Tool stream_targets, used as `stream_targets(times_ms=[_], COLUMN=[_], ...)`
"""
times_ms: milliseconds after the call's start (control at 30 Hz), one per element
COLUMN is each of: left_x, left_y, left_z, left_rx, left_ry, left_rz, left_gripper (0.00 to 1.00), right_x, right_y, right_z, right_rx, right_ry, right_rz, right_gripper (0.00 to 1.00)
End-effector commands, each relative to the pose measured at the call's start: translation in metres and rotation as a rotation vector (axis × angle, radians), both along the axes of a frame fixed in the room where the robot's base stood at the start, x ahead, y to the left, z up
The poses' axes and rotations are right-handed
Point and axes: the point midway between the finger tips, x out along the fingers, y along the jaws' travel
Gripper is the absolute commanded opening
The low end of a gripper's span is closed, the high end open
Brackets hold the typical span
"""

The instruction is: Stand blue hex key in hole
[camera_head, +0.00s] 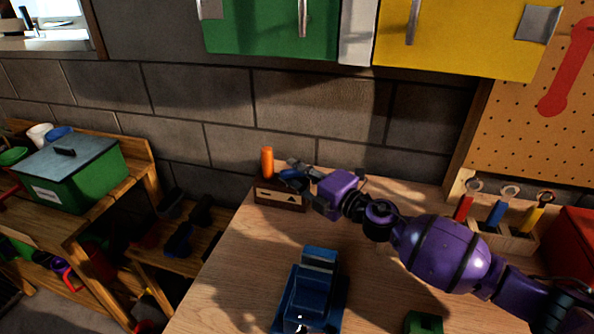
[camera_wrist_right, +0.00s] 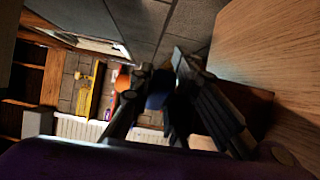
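A small dark wooden block (camera_head: 278,195) with pale markings stands at the back left of the workbench, near the wall. An orange handle (camera_head: 267,162) stands upright in it and also shows in the wrist view (camera_wrist_right: 122,80). My right gripper (camera_head: 292,171) is at the block, just right of the orange handle. Its fingers are closed around the blue hex key (camera_head: 290,175), whose blue part shows between them in the wrist view (camera_wrist_right: 157,101). The fingers and shadow hide its lower end and the hole, so I cannot tell whether it is inserted. My left gripper is out of view.
A blue vise (camera_head: 312,285) stands on the front of the workbench (camera_head: 240,275). At the right are a wooden rack (camera_head: 515,240) of red, blue and yellow tools and a red box (camera_head: 575,245). A green object (camera_head: 424,322) lies at the front edge. The bench's middle is clear.

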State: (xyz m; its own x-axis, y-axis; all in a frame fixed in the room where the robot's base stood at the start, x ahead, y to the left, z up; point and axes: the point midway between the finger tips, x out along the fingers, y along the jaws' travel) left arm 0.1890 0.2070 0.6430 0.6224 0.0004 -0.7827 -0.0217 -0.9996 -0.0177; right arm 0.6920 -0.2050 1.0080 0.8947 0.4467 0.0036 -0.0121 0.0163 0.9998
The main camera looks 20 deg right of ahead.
Motion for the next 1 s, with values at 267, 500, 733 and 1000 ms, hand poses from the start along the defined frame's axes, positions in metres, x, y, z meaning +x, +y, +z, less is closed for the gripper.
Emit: stream_targets(times_ms=[267,500,733,1000], left_x=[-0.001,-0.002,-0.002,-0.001], left_y=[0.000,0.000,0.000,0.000], left_z=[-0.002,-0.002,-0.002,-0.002], left_rx=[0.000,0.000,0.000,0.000], left_ry=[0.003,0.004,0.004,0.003], left_rz=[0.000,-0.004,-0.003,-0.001], left_gripper=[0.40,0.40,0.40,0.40], right_x=[-0.004,-0.004,-0.023,-0.072], right_y=[0.000,0.000,-0.010,-0.035], right_z=[-0.016,-0.017,-0.018,-0.010], right_rx=[-0.005,-0.006,-0.006,-0.002], right_ry=[0.022,0.024,0.025,0.015], right_rz=[0.003,0.003,0.002,-0.001], right_gripper=[0.38,0.38,0.38,0.38])
